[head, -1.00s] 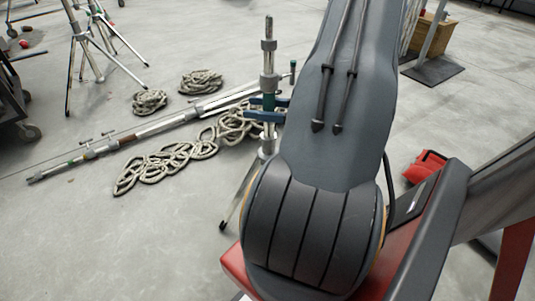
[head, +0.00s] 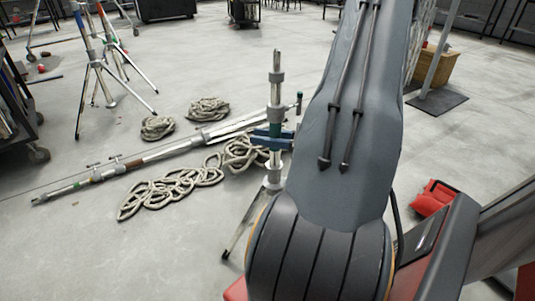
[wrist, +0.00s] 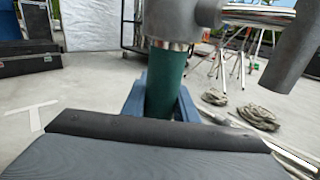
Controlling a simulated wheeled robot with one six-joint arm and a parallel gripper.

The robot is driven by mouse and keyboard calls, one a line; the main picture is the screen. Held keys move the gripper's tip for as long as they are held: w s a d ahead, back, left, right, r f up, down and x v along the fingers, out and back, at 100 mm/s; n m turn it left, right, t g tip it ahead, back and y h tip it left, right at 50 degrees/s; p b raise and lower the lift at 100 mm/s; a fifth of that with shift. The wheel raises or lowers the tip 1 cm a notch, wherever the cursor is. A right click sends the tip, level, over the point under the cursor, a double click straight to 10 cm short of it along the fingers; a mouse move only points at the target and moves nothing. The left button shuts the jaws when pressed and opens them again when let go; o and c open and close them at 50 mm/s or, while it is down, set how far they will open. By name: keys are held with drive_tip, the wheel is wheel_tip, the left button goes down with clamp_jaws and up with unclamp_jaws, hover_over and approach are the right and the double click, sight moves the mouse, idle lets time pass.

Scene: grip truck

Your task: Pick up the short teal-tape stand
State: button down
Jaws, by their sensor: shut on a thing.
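The short teal-tape stand (head: 276,92) is upright just left of my arm in the head view, a silver pole with a teal band and spread legs. My arm hides part of its base. My gripper (head: 272,138) has blue fingers closed around the teal band. In the wrist view the teal section (wrist: 165,82) stands between the two blue fingers of my gripper (wrist: 162,105). A grey collar sits just above it. The head view does not clearly show whether the feet touch the floor.
Coiled ropes (head: 172,190) and a long metal pole (head: 140,160) lie on the floor to the left. Taller stands (head: 100,70) and a dark cart (head: 15,100) are at the far left. A red bag (head: 434,197) lies right of my arm.

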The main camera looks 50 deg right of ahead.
wheel_tip(320, 180, up, 15)
drive_tip(key=p, duration=0.9)
idle(1.5)
